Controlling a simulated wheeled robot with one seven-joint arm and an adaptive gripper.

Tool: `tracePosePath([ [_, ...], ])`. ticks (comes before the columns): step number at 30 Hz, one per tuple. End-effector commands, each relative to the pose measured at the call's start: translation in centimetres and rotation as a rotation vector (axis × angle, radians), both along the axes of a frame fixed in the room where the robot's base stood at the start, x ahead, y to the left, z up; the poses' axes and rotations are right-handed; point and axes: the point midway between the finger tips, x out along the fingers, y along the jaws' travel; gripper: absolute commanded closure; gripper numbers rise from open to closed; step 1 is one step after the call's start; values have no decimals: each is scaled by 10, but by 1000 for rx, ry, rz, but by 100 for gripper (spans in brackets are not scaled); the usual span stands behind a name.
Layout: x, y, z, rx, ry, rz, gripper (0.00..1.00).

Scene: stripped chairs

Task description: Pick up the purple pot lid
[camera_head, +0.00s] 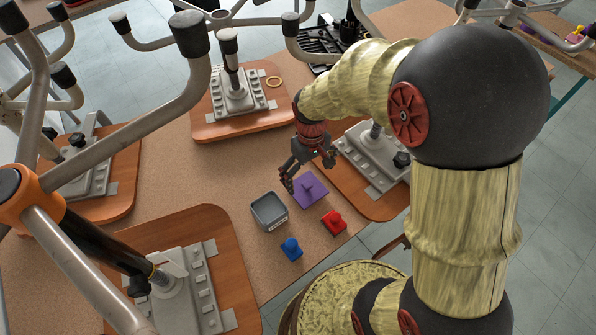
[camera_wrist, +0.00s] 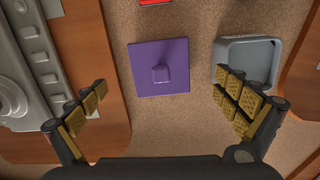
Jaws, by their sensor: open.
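The purple pot lid (camera_head: 311,191) is a flat square plate with a small knob in its middle. It lies flat on the tan table, and in the wrist view it shows whole at the upper middle (camera_wrist: 147,82). My gripper (camera_head: 308,178) is open and empty above the table at the lid's far left edge. In the wrist view its fingers (camera_wrist: 168,98) stand wide apart, one to each side of the lid and nearer the bottom of the picture. I see no contact with the lid.
A grey square container (camera_head: 270,213) stands close beside the lid. A red piece (camera_head: 333,221) and a blue piece (camera_head: 291,248) lie nearby. Wooden chair panels with grey metal bases (camera_head: 210,132) and upward tube arms surround the space. Bare table (camera_head: 170,175) shows at left.

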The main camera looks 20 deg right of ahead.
Motion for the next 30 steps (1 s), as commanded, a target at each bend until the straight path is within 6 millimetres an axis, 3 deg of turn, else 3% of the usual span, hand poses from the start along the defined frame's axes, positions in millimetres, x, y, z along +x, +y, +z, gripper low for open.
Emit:
tracePosePath([
  [3,16,0,7,1,-40,43,0],
  [7,17,0,2,2,-46,74,0],
  [17,14,1,-26,2,-47,77,0],
  [25,8,5,-63,2,-46,76,0],
  [30,8,5,-72,2,-48,76,0],
])
